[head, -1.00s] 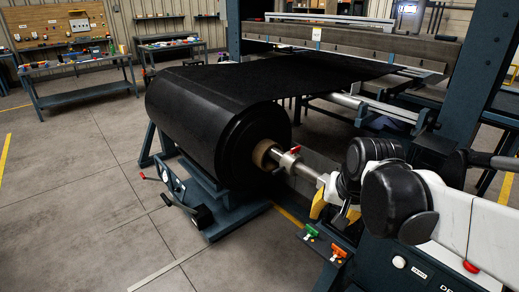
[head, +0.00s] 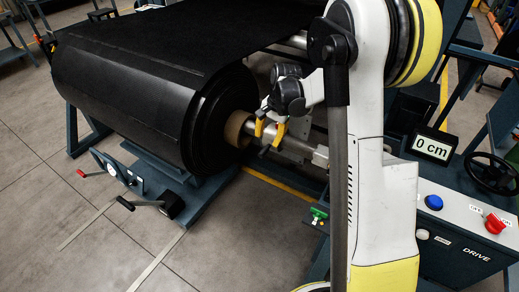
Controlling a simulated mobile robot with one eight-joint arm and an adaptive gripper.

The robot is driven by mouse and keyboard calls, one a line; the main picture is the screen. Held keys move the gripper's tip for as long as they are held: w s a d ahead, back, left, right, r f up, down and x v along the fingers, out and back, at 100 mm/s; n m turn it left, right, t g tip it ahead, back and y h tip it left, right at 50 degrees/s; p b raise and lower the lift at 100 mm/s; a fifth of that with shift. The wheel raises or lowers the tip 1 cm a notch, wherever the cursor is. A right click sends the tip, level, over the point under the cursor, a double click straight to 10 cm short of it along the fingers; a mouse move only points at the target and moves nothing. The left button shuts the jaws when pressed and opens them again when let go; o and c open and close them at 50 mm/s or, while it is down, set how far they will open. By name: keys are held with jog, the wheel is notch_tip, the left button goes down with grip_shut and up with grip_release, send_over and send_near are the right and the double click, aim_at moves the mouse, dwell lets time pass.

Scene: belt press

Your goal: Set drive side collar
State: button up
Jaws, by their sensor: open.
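The big black belt roll (head: 135,95) hangs on its stand, with a brown core (head: 237,128) showing at its drive end. A silver shaft (head: 298,145) runs out of the core to the right. My gripper (head: 269,133) is at this shaft just right of the core, its two yellow fingers open and pointing down. The collar is largely hidden at the fingers; some grey metal shows between them. I cannot tell whether the fingers touch it, and its red handle does not show.
My white arm blocks the right middle. A display (head: 433,147) reads "0 cm". The drive cabinet (head: 455,240) carries a blue button (head: 433,202), a red switch (head: 495,223) and a black handwheel (head: 492,172). A green lever (head: 318,215) stands below the shaft. Floor at lower left is mostly open.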

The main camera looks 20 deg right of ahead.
aim_at(263, 151)
jog(key=f+b, duration=0.1)
jog(key=f, duration=0.1)
jog(key=w+f, duration=0.1)
jog(key=f, duration=0.2)
jog(key=a+f+b, duration=0.1)
jog(key=f, duration=0.2)
jog(key=shift+w+b, duration=0.25)
jog(key=shift+b, duration=0.05)
grip_shut()
